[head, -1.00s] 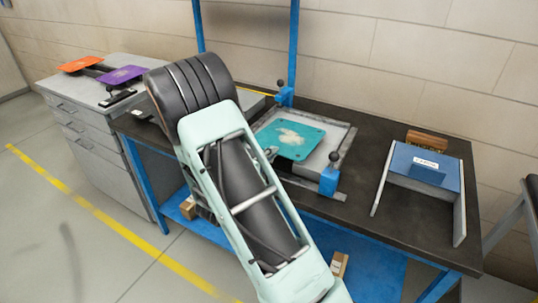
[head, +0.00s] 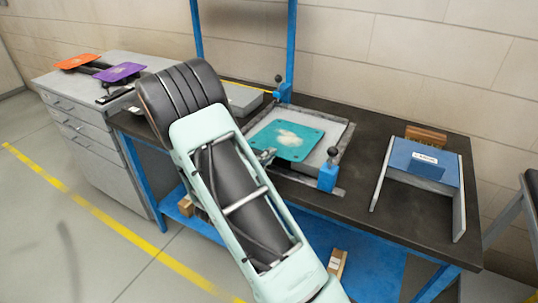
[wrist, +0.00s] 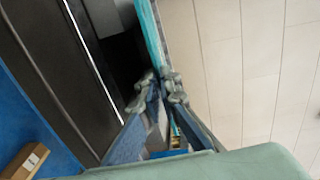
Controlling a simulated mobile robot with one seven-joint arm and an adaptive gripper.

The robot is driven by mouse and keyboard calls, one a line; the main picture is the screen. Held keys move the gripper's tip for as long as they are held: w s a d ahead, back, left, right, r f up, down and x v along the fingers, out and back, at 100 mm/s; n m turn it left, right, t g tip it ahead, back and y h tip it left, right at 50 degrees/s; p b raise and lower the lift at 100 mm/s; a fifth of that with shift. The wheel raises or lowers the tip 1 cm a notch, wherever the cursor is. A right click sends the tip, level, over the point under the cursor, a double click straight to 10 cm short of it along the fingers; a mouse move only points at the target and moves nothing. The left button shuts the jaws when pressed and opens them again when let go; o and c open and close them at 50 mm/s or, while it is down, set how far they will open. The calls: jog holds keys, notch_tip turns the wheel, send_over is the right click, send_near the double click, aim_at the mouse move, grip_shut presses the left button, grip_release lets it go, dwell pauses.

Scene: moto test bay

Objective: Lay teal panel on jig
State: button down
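The teal panel (head: 301,131), with a pale blotch on top, is over the jig (head: 322,155) on the dark workbench, within its frame. I cannot tell whether it rests on the jig or hangs just above it. My gripper (head: 266,157) is at the panel's near left edge, partly hidden by my arm. In the wrist view my gripper (wrist: 161,84) has its fingertips close together on either side of the panel's edge. The panel shows edge-on there as a thin teal strip (wrist: 151,35).
Blue clamps with black knobs (head: 328,178) stand at the jig's corners. A blue-and-grey stand (head: 400,160) with a labelled blue box is on the right. Orange (head: 78,61) and purple (head: 120,72) panels lie on the grey cabinet at left. Blue uprights rise behind the jig.

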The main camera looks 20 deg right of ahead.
jog(key=shift+f, duration=0.2)
jog(key=c, duration=2.1)
grip_release()
jog(key=shift+o, duration=0.7)
jog(key=shift+f+b, duration=0.3)
jog(key=shift+f, duration=0.5)
jog(key=shift+a, duration=0.1)
jog(key=p+v, duration=0.2)
jog(key=v, duration=0.5)
jog(key=shift+f, duration=0.35)
jog(key=shift+s+a, duration=0.1)
jog(key=shift+s, duration=0.05)
